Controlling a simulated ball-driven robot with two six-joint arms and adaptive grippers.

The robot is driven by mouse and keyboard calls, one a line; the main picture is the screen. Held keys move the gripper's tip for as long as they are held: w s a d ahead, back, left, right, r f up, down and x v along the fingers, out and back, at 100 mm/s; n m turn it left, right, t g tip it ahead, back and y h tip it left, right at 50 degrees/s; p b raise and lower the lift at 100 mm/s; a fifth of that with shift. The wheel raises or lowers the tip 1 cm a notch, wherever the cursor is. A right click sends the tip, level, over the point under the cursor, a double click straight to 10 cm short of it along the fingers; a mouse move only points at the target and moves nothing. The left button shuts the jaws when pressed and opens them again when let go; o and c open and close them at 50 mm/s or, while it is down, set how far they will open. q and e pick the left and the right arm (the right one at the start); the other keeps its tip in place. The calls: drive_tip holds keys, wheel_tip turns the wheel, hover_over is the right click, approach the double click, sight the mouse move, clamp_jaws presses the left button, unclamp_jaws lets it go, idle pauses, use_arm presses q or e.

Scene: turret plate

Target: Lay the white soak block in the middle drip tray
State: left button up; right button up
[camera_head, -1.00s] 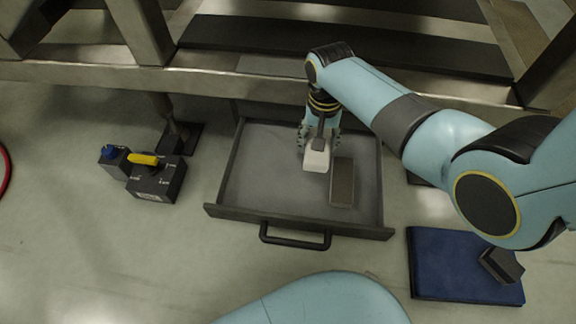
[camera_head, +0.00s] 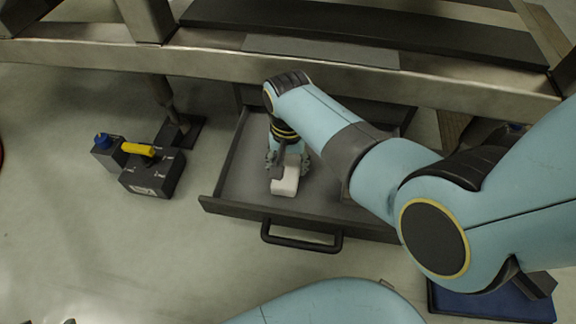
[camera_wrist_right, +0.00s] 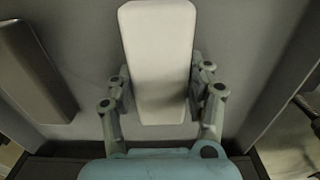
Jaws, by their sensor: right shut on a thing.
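My right gripper (camera_head: 288,164) is shut on the white soak block (camera_head: 285,182), inside an open grey drawer-like tray (camera_head: 300,214) with a dark front handle. The block is near the tray's front wall, left of its middle. I cannot tell whether it touches the floor of the tray. In the right wrist view, the white block (camera_wrist_right: 160,60) sits between the two fingers (camera_wrist_right: 161,100), with the tray's grey floor behind it. My left gripper is not in view.
A brown-grey block (camera_wrist_right: 32,75) lies in the tray beside the white one; my arm hides it in the head view. A dark box with a yellow handle (camera_head: 138,149) stands left of the tray. A blue mat (camera_head: 480,303) lies at the lower right. A metal beam (camera_head: 200,72) crosses behind.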

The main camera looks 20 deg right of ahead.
idle(0.3)
drive_tip(key=shift+f, duration=0.2)
drive_tip(key=o, duration=1.2)
drive_tip(key=shift+c, duration=0.2)
